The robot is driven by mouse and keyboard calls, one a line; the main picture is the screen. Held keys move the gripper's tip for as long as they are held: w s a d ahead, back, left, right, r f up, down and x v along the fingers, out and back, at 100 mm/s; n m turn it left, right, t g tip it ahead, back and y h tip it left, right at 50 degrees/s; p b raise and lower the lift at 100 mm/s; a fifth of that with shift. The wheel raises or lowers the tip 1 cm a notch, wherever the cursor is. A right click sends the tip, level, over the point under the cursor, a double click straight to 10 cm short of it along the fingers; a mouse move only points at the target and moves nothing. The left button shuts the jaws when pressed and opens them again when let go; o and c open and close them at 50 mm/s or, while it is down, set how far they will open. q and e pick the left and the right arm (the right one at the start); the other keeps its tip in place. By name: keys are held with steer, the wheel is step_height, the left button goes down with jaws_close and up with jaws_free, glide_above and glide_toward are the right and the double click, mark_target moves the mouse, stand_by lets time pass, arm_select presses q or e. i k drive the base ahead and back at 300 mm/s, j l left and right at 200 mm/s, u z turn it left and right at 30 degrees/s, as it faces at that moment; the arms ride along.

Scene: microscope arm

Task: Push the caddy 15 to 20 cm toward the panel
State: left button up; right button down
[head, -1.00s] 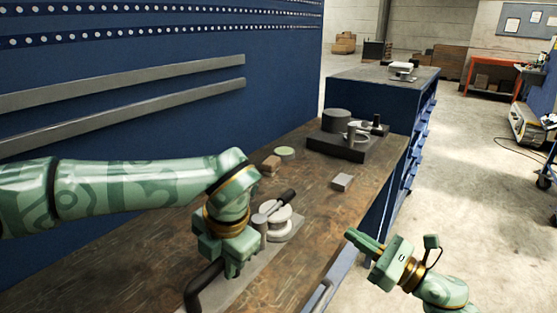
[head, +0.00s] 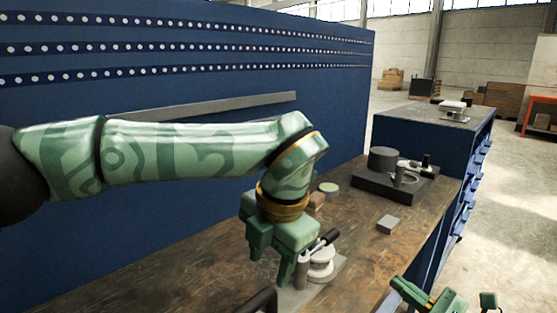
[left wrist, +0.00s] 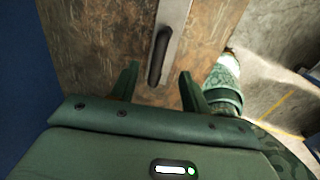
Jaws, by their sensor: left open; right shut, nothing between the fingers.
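A dark tray (head: 372,182) carrying a grey cylinder and smaller round parts stands toward the far end of the brown bench (head: 180,285); it may be the caddy, but I cannot tell for sure. The blue panel (head: 200,75) with rows of white dots rises along the bench's back left. My left gripper (head: 272,272) is open and empty above the bench, well short of the tray. In the left wrist view its fingers (left wrist: 157,76) are apart, with a black handle (left wrist: 158,57) beyond them. My right gripper (head: 397,284) is shut and empty at the bench's front right.
A grey plate (head: 335,268) with pale discs (head: 321,262) and a black-handled part lies beside my left gripper. A small grey block (head: 388,225), a brown block (head: 317,201) and a green-topped disc (head: 329,188) lie between it and the tray. A blue cabinet (head: 425,138) stands behind.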

mark_target(287, 299)
steer(key=k+l, duration=0.55)
steer(key=l, duration=0.2)
steer(key=k+l, duration=0.6)
steer(key=l, duration=0.1)
